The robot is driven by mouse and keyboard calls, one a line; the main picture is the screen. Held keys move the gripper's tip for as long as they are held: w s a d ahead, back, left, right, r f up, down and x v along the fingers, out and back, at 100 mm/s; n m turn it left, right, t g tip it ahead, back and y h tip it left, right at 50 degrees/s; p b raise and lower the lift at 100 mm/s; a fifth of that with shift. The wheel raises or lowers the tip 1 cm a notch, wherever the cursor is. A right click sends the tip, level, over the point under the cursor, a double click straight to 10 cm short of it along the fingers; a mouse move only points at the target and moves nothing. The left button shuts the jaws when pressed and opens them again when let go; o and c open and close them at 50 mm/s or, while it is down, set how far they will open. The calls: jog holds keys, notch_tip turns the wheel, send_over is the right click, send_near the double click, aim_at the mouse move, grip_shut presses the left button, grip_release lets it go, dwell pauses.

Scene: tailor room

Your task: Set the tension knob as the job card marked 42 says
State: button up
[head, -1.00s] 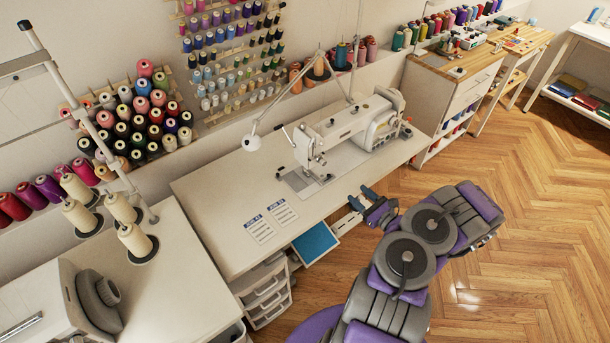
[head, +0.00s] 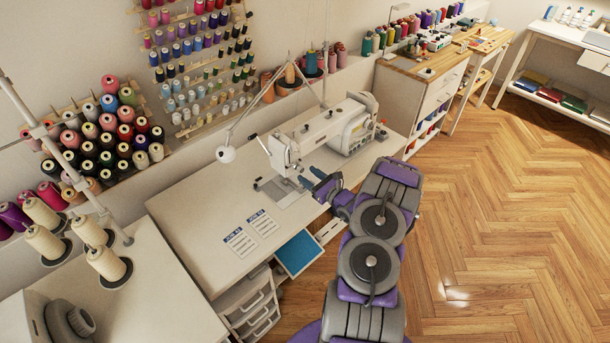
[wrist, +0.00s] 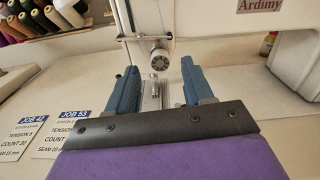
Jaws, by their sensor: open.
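The tension knob (wrist: 160,56), a round ribbed metal dial, faces me on the sewing machine (head: 285,153) in the wrist view. Its setting is too small to read. My gripper (wrist: 160,78) is open and empty, its blue fingers either side of a gap below the knob and apart from it. In the head view my gripper (head: 310,179) is beside the front of the machine's head. The card marked JOB 42 (wrist: 18,138) lies flat on the table at left; it appears to read tension 5, count 20, seam 15 mm.
A second card, JOB 53 (wrist: 66,132), lies right of the first. The white table (head: 190,215) is clear around the cards. An open blue-lined drawer (head: 300,253) juts out below the front edge.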

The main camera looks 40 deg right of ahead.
aim_at(300, 169)
jog(key=shift+w, duration=1.35)
grip_shut()
